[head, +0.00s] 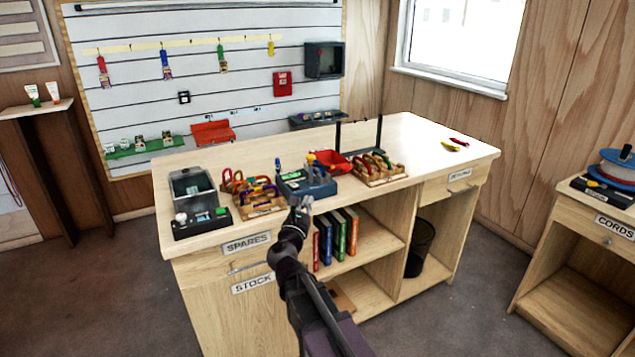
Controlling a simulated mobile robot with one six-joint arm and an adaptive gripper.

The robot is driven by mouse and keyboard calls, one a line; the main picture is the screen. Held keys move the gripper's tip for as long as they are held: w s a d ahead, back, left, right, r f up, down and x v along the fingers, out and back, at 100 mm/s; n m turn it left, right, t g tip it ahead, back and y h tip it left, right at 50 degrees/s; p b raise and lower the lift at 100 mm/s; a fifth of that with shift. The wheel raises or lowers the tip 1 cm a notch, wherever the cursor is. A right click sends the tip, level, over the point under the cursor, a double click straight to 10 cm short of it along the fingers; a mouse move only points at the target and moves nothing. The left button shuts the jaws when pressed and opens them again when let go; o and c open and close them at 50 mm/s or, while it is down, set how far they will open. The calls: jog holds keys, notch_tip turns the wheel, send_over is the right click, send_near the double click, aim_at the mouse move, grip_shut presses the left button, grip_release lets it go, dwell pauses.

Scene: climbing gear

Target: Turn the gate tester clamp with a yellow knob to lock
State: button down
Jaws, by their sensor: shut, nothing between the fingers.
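A dark blue-grey device (318,188), which looks like the gate tester, sits near the front edge of the workbench. The clamp's lock position is too small to tell. My gripper (301,203) is shut and empty, just in front of and below the device at the bench's front edge. It appears apart from the knob. My arm comes up from the bottom of the view and hides part of the bench front.
Wooden racks of coloured carabiners stand left (262,210) and right (378,180) of the device. A black box with a clear cover (193,187) stands at far left. The bench top's right side (425,135) is mostly clear.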

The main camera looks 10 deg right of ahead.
aim_at(323, 167)
jog(key=p+x, duration=0.2)
jog(key=x, duration=1.2)
jog(key=shift+p, duration=0.35)
jog(key=shift+a, duration=0.15)
jog(key=shift+y, duration=0.3)
